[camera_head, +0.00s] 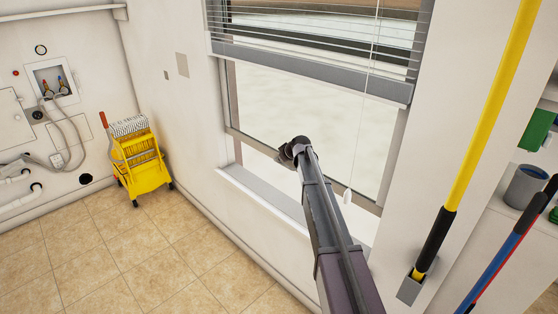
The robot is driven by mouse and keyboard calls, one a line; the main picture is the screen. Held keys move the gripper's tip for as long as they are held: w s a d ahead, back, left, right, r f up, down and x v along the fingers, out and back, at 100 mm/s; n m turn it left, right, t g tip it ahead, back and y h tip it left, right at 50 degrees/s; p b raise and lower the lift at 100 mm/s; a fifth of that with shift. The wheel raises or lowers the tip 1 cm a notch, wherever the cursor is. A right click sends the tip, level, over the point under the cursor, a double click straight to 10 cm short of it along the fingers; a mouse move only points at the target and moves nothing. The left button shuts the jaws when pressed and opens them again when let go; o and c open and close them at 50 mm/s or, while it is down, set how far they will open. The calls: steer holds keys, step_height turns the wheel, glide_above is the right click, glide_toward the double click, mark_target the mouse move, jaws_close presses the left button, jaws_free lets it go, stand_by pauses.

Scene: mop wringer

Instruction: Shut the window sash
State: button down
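The window sash (253,143) is partly raised. Its grey bottom rail stands above the white sill (262,197), with an open gap between them. My gripper (283,154) is at the end of my dark arm, which reaches up from the bottom of the view. The gripper is dark and small here, and overlaps the middle of the sash rail in the picture. I cannot tell whether it touches the rail or whether its fingers are open. My arm hides part of the rail and sill to the right.
A blind (310,67) covers the window's upper part, and its pull cord hangs to a white tassel (348,196) right of my arm. A yellow mop wringer bucket (145,172) stands at left. A yellow pole (480,120) stands at right. Tiled floor between is clear.

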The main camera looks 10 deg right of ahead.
step_height(320, 180, down, 21)
steer(key=b, duration=1.9)
steer(key=shift+r+b, duration=0.1)
steer(key=shift+b, duration=0.2)
steer(key=shift+r, duration=0.2)
steer(key=r+p, duration=0.3)
steer(key=p, duration=0.1)
steer(key=shift+s+a+r, duration=0.2)
steer(key=shift+a+r, duration=0.1)
steer(key=shift+r, duration=0.1)
steer(key=p+v, duration=0.7)
steer(key=v, duration=0.3)
steer(key=shift+f, duration=0.1)
